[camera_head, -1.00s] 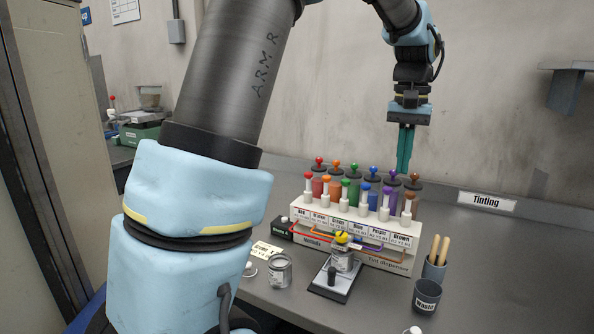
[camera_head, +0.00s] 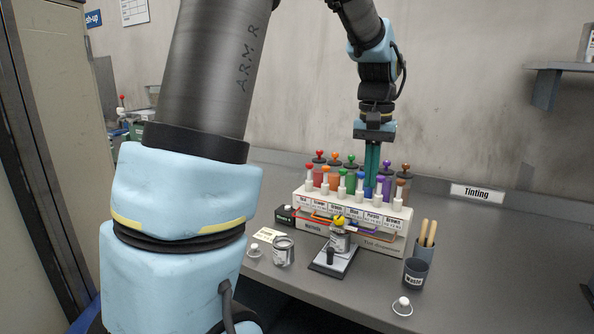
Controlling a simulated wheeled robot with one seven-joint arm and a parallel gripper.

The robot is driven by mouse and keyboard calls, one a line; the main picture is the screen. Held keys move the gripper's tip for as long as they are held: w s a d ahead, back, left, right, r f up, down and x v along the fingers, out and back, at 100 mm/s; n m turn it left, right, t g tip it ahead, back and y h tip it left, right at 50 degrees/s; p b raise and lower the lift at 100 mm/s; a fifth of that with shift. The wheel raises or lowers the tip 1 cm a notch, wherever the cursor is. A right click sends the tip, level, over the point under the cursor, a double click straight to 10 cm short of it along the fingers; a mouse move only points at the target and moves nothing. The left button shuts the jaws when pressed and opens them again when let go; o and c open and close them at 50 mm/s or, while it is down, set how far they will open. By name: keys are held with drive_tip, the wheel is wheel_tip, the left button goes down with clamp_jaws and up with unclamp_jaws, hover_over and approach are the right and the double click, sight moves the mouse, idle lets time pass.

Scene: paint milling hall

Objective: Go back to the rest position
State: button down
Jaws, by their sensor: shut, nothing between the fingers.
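My gripper (camera_head: 371,168) points straight down with its two teal fingers together and nothing between them. In this view its fingertips overlap the coloured canisters of the tint dispenser (camera_head: 385,240). Whether they touch anything is hidden behind the front row of plungers. My arm rises from the left, crosses the top of the view and comes down to the gripper.
A white lid (camera_head: 402,306) lies near the front edge. The right bench is clear.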

drive_tip(key=s+a+f+n, duration=0.1)
drive_tip(key=s+a+f, duration=0.2)
drive_tip(key=a, duration=0.4)
drive_tip(key=s+a+f+n, duration=0.1)
drive_tip(key=s+a+f, duration=0.2)
drive_tip(key=a, duration=0.5)
drive_tip(key=s+a+f+n+t, duration=0.1)
drive_tip(key=s+a+f, duration=0.2)
drive_tip(key=a+f, duration=0.2)
drive_tip(key=a, duration=0.2)
drive_tip(key=shift+s+a+n, duration=0.2)
drive_tip(key=shift+a+n, duration=0.1)
idle(0.3)
